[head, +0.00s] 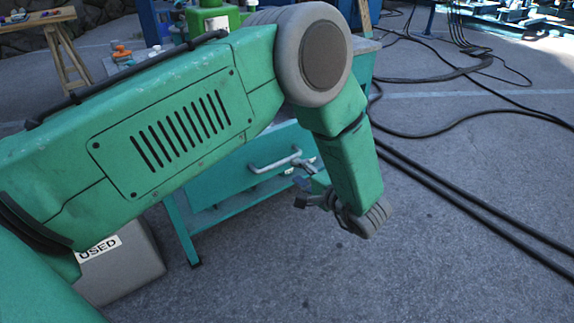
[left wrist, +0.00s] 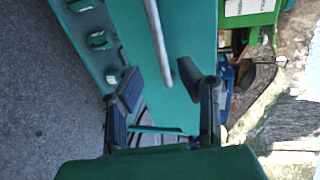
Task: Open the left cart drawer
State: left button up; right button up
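The green cart (head: 182,225) stands behind my left arm, which hides much of it. A teal drawer front (head: 225,180) with a pale metal bar handle (head: 275,161) faces me and looks shut. My left gripper (head: 303,183) is at the right end of the handle, close to the drawer front. In the left wrist view the gripper (left wrist: 166,100) has its two dark fingers spread apart. The handle bar (left wrist: 158,42) shows between and beyond them; I cannot tell whether they touch it. My right gripper is not in view.
A grey box labelled USED (head: 120,262) stands on the floor at lower left. Black cables (head: 455,200) run over the floor at right. A wooden trestle (head: 65,55) is at far left. The floor in front of the cart is clear.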

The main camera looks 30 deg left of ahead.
pick_arm(q)
jog(key=shift+v, duration=1.85)
